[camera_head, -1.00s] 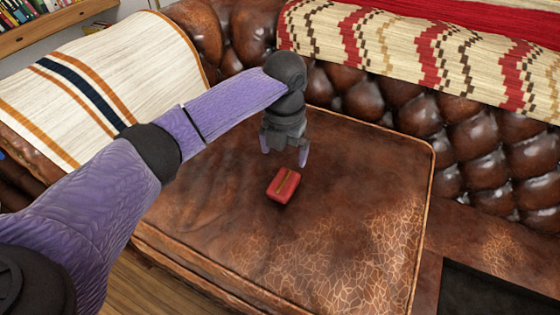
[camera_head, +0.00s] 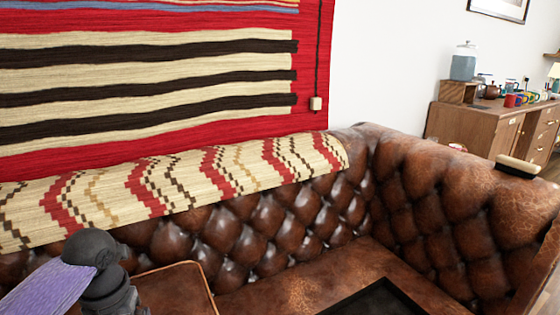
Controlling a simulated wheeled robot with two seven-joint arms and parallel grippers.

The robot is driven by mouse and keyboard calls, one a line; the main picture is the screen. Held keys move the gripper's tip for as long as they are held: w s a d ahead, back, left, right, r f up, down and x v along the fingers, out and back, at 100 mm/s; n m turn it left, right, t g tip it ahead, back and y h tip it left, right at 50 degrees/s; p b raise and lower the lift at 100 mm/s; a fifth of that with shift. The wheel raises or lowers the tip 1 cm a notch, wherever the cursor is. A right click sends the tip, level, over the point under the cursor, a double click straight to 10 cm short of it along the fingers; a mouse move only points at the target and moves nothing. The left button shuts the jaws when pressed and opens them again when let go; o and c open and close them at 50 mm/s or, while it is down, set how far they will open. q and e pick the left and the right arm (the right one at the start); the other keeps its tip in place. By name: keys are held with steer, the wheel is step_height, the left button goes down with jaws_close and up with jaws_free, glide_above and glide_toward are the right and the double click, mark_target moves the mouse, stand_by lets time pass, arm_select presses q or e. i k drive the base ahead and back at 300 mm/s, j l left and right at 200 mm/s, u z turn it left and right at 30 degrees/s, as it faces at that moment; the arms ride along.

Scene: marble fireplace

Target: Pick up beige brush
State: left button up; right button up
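The beige brush (camera_head: 518,166), with a beige top and a dark underside, lies on top of the rolled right arm of the brown leather sofa (camera_head: 440,205). My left arm comes in at the lower left corner, far to the left of the brush. Its dark wrist shows over the seat cushion, but the gripper's fingers are cut off by the bottom edge of the picture. My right gripper is not in view.
A black tray (camera_head: 375,300) lies on the seat at the bottom. A patterned blanket (camera_head: 180,185) covers the sofa back. Behind the sofa's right arm stands a wooden cabinet (camera_head: 475,125) with a blue-grey jar (camera_head: 464,64) and several mugs.

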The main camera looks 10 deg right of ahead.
mark_target(520, 168)
steer(key=z, duration=1.6)
